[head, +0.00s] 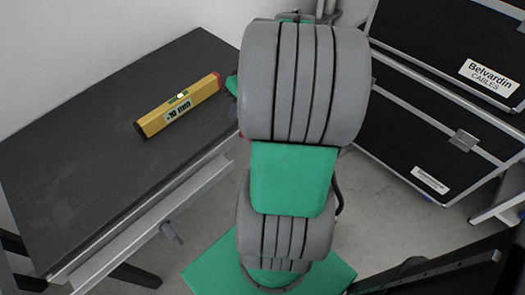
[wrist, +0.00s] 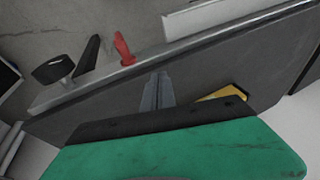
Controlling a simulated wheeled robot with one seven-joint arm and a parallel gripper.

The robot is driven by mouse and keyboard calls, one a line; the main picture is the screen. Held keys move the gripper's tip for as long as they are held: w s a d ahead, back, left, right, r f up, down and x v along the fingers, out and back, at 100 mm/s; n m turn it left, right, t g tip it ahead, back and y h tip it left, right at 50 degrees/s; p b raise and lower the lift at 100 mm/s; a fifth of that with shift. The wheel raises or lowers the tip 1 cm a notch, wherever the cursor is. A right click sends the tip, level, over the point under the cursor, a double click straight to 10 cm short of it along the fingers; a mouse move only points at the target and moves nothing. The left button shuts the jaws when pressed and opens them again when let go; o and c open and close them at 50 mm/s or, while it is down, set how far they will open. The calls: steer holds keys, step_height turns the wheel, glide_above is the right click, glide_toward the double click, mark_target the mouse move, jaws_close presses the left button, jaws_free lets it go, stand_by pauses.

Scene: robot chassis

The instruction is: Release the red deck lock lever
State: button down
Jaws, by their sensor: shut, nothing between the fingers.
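The red deck lock lever (wrist: 124,49) shows in the wrist view at upper left. It stands at the metal-trimmed edge of the dark deck (wrist: 75,112). In the head view I cannot make the lever out. My gripper (wrist: 157,76) is shut and empty, its grey fingers together over the dark deck surface. In the wrist view the fingertips are to the right of the lever and lower in the picture, apart from it. My arm hides the gripper in the head view.
A yellow spirit level (head: 179,105) lies on the dark deck (head: 75,150). Black cases (head: 420,130) stand at right. The deck's front part is clear.

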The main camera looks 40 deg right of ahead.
steer(key=s+d+f+t+b, duration=0.1)
steer(key=s+d+f, duration=0.3)
steer(key=d, duration=0.3)
steer(key=s+d+f+t+y+b, duration=0.1)
steer(key=s+d+f+b, duration=0.1)
steer(key=s+d+f, duration=0.2)
steer(key=s+d, duration=0.1)
steer(key=d, duration=0.2)
steer(key=shift+s+d+f+t+y, duration=0.2)
steer(key=shift+s+t+y, duration=0.1)
steer(key=shift+s, duration=0.1)
steer(key=w+a+f+b, duration=0.3)
steer(key=w+a+f, duration=0.2)
steer(key=a+f, duration=0.3)
steer(key=shift+b, duration=0.3)
steer(key=shift+w+r, duration=0.1)
steer(key=shift+w, duration=0.05)
